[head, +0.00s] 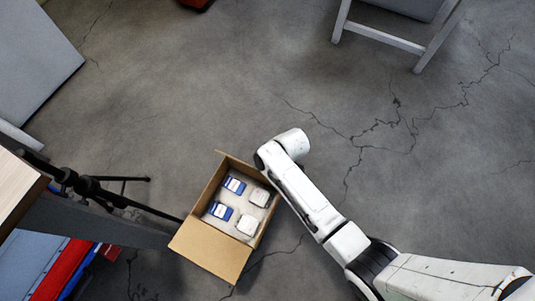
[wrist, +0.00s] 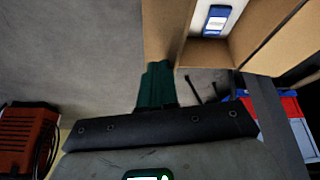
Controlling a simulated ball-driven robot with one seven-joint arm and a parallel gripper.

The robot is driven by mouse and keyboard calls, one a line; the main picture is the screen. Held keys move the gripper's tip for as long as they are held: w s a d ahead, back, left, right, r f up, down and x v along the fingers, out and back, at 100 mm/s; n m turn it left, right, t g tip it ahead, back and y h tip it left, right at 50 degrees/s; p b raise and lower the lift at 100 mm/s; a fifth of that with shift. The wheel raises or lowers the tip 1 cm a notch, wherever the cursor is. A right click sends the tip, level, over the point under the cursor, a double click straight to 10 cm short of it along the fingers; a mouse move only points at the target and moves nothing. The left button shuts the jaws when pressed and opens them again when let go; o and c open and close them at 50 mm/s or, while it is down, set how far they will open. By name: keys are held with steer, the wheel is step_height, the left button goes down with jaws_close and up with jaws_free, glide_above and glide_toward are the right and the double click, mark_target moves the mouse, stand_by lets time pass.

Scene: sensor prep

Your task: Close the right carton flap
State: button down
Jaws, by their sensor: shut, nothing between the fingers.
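An open brown carton (head: 208,188) stands on the floor in the head view, left of my arm. A wide flap (head: 210,250) is folded outward at its lower end. The arm hides part of its right side, so the right flap cannot be made out there. The wrist view shows the carton wall (wrist: 212,52) at upper right and a tan cardboard panel (wrist: 166,32) left of it. My gripper (wrist: 157,68) has its dark green fingers shut and empty by that panel's lower end. Contact cannot be told. The head view hides the fingers behind the arm.
Blue-and-white boxes (head: 234,186) and white items (head: 247,225) lie in the carton. A dark stand leg (head: 140,207) reaches toward its left side. A white-legged chair (head: 385,38) stands at upper right. Cracked floor above and right is clear.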

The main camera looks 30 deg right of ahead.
steer(key=s+a+f+n+t+h+b, duration=0.1)
steer(key=s+a+f+t+h+b, duration=0.2)
steer(key=s+a+f+b, duration=0.4)
steer(key=shift+s+a+f+t+h+b, duration=0.25)
steer(key=shift+a+f+h+b, duration=0.95)
steer(key=shift+f, duration=1.5)
